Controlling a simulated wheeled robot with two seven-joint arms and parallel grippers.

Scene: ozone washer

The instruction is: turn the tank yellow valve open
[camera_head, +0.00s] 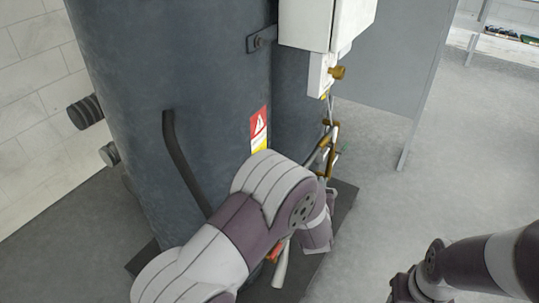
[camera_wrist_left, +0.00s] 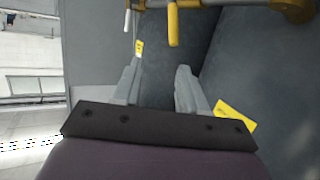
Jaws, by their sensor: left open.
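The dark grey tank (camera_head: 170,70) fills the middle of the head view. Brass-yellow valve fittings and pipes (camera_head: 331,150) run down its right side, partly behind my left arm. In the left wrist view a yellow handle (camera_wrist_left: 172,24) hangs down at the top, beside a brass fitting (camera_wrist_left: 292,8). My left gripper (camera_wrist_left: 157,78) is open and empty, its fingers pointing up toward the handle and a little below it in the picture. I cannot tell the depth between them. In the head view my left arm hides most of this gripper. My right arm shows at the lower right; its gripper is not visible.
A white box (camera_head: 325,22) with a brass knob (camera_head: 337,72) sits above the fittings. A bent dark pipe (camera_head: 182,165) stands in front of the tank. A red and yellow warning label (camera_head: 259,130) is on the tank. Open grey floor (camera_head: 450,170) lies to the right.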

